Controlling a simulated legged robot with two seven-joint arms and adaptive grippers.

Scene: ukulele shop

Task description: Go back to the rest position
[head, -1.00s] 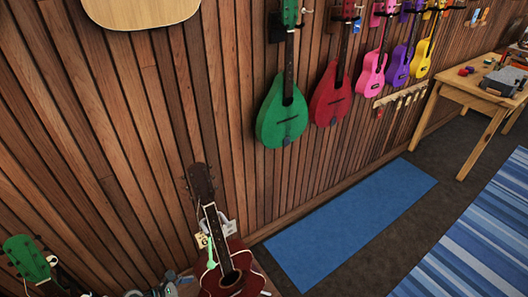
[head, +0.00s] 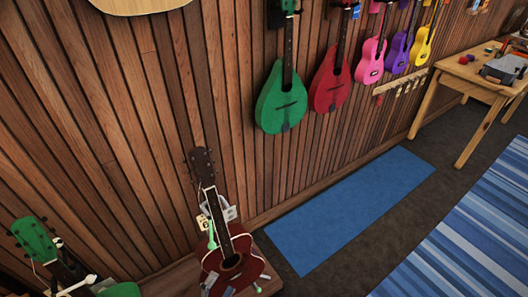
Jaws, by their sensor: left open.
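My left gripper (head: 226,290) is only a small grey shape at the bottom edge, in front of the lower body of a dark red guitar. It is open with nothing seen between its fingers; most of it is cut off by the frame. The dark red guitar (head: 228,248) stands upright on a stand by the wall. I cannot tell whether the gripper touches it. My right gripper is not in view.
A green-headed instrument (head: 32,238) stands at lower left. Green (head: 281,105) and red (head: 329,88) instruments and several small ukuleles hang on the wooden wall. A blue mat (head: 350,205) and striped rug (head: 470,240) lie on open floor. A wooden table (head: 440,110) stands at right.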

